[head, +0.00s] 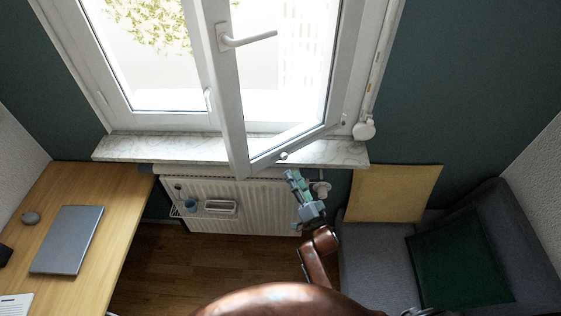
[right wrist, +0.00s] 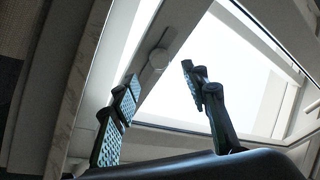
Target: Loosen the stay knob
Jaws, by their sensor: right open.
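The stay knob (head: 283,156) is a small pale round knob at the lower edge of the open window sash (head: 238,130), just above the sill. In the right wrist view the knob (right wrist: 158,58) shows as a grey disc on the frame, beyond and between my fingertips. My right gripper (head: 292,174) is open and empty, just below the knob in the head view. In the right wrist view its two fingers (right wrist: 160,76) stand apart, and no contact with the knob shows. My left gripper is not in view.
A marble sill (head: 165,148) runs under the window, with a white radiator (head: 250,210) below. A wooden desk (head: 75,190) with a laptop (head: 68,239) stands left. A grey sofa (head: 375,255) with a green cushion (head: 460,262) and a tan board (head: 392,193) are at right.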

